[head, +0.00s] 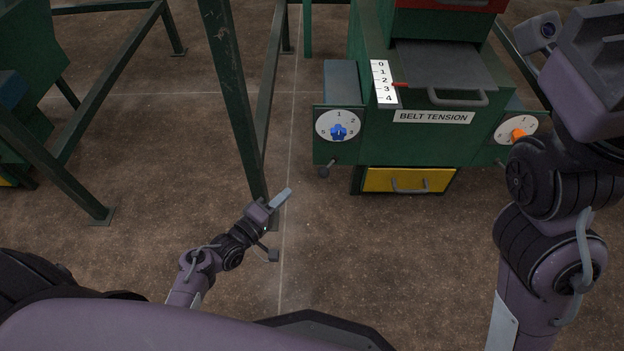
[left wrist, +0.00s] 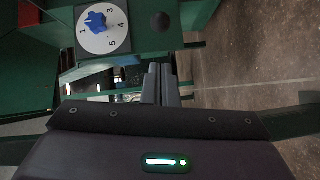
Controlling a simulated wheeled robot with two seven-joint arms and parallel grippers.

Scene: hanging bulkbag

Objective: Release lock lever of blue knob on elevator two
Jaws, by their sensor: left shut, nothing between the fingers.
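The blue knob (head: 339,131) sits on a white numbered dial on the left side of the green machine. It also shows in the left wrist view (left wrist: 95,22), at upper left. A small dark ball-ended lever (head: 323,171) hangs below the dial box; a dark round end (left wrist: 160,21) beside the dial in the left wrist view looks like the same lever. My left gripper (head: 281,199) is shut and empty, below and left of the lever in the head view, apart from it. Its fingers (left wrist: 161,75) point toward the dial side in the wrist view. My right gripper's fingers are out of view.
An orange knob (head: 518,135) sits on the machine's right dial, partly near my right arm. A yellow drawer (head: 409,180) is below the BELT TENSION label (head: 433,117). A green frame post (head: 232,95) stands just behind my left gripper. Open floor lies in front of the machine.

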